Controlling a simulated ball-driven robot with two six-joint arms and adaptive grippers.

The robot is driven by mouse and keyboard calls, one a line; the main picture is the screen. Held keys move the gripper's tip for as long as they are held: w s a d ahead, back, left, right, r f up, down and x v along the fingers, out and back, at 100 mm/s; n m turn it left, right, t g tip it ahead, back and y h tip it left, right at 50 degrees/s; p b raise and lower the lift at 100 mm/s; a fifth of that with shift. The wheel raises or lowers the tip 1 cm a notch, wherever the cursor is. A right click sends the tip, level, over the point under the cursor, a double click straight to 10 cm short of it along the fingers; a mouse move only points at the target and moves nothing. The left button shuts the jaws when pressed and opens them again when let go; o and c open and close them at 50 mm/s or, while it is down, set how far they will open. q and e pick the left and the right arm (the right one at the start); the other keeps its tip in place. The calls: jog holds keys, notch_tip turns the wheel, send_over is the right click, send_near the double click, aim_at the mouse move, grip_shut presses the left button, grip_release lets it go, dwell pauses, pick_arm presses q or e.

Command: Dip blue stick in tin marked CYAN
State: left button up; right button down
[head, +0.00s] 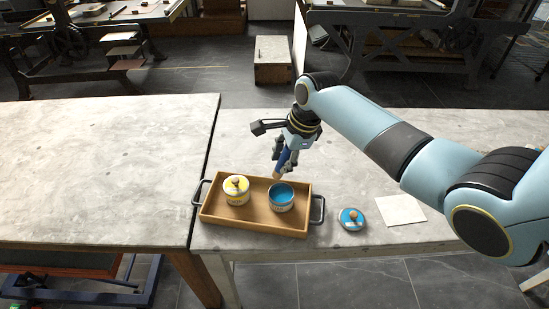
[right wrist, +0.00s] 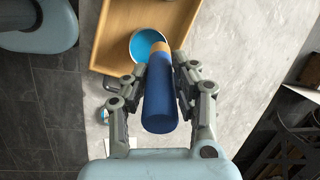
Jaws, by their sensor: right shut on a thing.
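My right gripper (head: 284,160) is shut on the blue stick (head: 284,158), just above and behind the open tin with blue ink (head: 281,198). In the right wrist view the stick (right wrist: 160,98) lies between the fingers (right wrist: 160,85), its tan tip over the rim of the tin (right wrist: 142,35). I cannot tell whether the tip touches the ink. The tin stands in the right part of a wooden tray (head: 222,216); its label is too small to read. A yellow tin (head: 236,190) with a knobbed lid stands left of it. My left gripper is out of view.
A blue lid with a wooden knob (head: 352,218) lies on the table right of the tray. A pale square sheet (head: 401,210) lies further right. The tray has dark handles (head: 318,210). The left table (head: 100,165) is bare.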

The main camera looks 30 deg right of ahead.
jog(key=shift+s+d+f, duration=0.2)
jog(key=shift+s+d, duration=0.05)
jog(key=shift+s, duration=0.1)
jog(key=shift+s+f, duration=0.15)
jog(key=f+b, duration=0.2)
jog(key=b, duration=0.1)
jog(key=f+b, duration=0.3)
jog(key=shift+s+d+f, duration=0.15)
jog(key=shift+d+f, duration=0.05)
jog(key=shift+f, duration=0.05)
jog(key=shift+f+t+b, duration=0.3)
jog(key=shift+f+b, duration=0.05)
jog(key=shift+b, duration=0.45)
jog(key=shift+f, duration=0.55)
jog(key=shift+s+f, duration=0.1)
dwell(2.1)
jog(key=shift+p, duration=0.35)
